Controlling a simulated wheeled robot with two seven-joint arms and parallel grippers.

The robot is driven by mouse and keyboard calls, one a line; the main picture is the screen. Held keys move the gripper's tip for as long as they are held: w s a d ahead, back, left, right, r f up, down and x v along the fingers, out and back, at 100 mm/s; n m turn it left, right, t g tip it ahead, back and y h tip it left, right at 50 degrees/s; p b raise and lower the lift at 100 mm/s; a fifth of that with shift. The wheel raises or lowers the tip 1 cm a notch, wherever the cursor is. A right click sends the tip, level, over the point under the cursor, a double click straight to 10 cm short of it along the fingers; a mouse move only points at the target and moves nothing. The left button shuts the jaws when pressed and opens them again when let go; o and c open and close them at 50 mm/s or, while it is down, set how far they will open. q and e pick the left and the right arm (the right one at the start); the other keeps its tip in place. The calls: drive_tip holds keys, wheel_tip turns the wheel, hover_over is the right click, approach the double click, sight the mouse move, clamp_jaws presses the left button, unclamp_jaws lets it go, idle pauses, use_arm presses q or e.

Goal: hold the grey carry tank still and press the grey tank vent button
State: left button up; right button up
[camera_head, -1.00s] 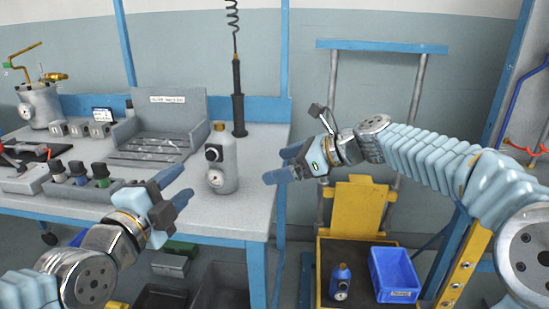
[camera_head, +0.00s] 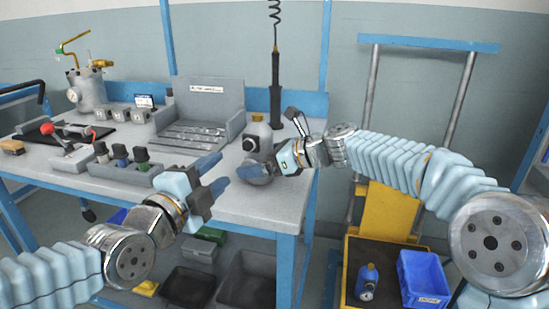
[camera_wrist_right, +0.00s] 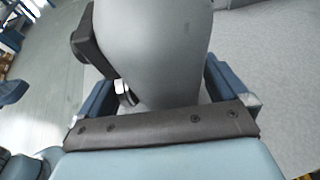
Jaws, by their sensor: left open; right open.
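The grey carry tank (camera_head: 262,136) stands upright near the front right of the bench, with a brass-coloured cap and a round black-rimmed fitting (camera_head: 249,144), perhaps the vent button, on its side. My right gripper (camera_head: 266,168) is open at the tank's lower part and hides it there. In the right wrist view, the grey tank body (camera_wrist_right: 150,45) is between my two blue fingers, and a black bracket with a small pale part (camera_wrist_right: 122,88) sits on its left side. I cannot tell whether the fingers touch it. My left gripper (camera_head: 223,170) is open and empty, left of the tank.
A grey slotted rack (camera_head: 205,115) stands behind, left of the tank. A larger gauge tank (camera_head: 90,90) is at the back left. A yellow cart with a blue bottle (camera_head: 367,283) and blue bin (camera_head: 424,280) stands right.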

drive_tip(key=shift+w+a+f, duration=0.1)
drive_tip(key=shift+a, duration=0.1)
drive_tip(key=c, duration=1.2)
use_arm(q)
clamp_jaws()
idle(0.5)
idle(0.5)
